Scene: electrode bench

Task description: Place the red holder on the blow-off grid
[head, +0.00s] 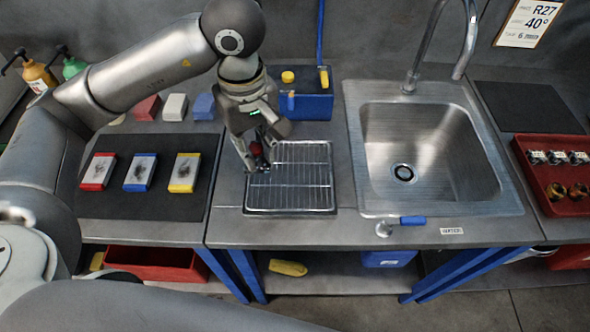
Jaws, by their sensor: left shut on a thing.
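The blow-off grid (305,180) is a wire rack in a shallow dark tray on the bench, left of the sink. My left gripper (258,165) points down over the grid's upper left part. It is shut on the red holder (257,149), a small red piece seen between the fingers. The fingers hide much of the holder. I cannot tell whether its underside touches the wires. My right gripper is not in view.
A steel sink (430,110) with a faucet lies right of the grid. A blue box (305,105) stands behind the grid. Coloured brushes or blocks (141,171) lie on a dark mat (150,206) at left. A red tray (555,205) with metal parts is far right.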

